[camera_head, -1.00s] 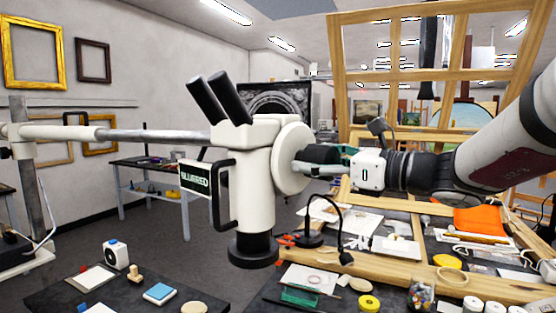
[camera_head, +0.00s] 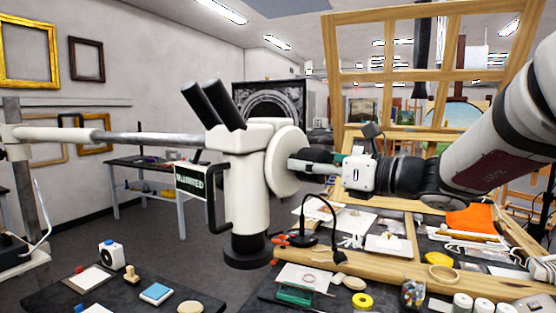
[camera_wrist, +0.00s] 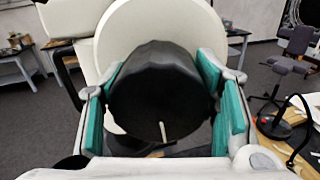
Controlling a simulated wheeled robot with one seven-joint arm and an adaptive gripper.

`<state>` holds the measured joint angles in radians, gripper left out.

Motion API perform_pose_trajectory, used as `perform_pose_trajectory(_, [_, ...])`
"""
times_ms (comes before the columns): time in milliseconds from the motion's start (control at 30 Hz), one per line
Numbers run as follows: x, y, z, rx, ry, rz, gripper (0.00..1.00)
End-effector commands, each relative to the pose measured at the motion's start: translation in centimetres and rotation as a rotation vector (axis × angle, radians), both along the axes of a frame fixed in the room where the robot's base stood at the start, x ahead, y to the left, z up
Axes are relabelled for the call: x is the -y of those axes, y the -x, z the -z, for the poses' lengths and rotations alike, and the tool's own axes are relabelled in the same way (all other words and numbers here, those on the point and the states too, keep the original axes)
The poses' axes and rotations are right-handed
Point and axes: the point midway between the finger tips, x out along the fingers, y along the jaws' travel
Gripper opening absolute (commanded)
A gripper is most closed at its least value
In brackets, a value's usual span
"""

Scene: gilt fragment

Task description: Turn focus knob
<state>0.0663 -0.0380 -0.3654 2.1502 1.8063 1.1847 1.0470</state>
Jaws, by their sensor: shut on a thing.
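The white microscope (camera_head: 246,190) hangs from a horizontal arm, with two black eyepieces and a round white disc on its right side. The black focus knob (camera_head: 318,156) sticks out from that disc toward my gripper (camera_head: 322,166). In the wrist view the knob (camera_wrist: 158,88) fills the space between the two green-padded fingers of my gripper (camera_wrist: 160,100). The fingers are shut on the knob, one pad on each side. A short pale mark (camera_wrist: 163,131) shows low on the knob's end face, slightly right of its middle.
A wooden lattice frame (camera_head: 425,75) stands behind my arm. A table under the arm carries a black gooseneck lamp (camera_head: 320,215), a yellow tape roll (camera_head: 362,301), an orange cloth (camera_head: 470,217) and papers. A dark side table with small items stands at lower left.

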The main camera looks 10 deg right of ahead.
Motion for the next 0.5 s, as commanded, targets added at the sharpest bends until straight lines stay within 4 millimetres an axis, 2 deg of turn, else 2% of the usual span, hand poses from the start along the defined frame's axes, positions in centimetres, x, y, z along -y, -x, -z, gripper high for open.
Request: perform_pose_trajectory(500, [0.07, 0.05, -0.03, -0.191, -0.234, 0.000, 0.27])
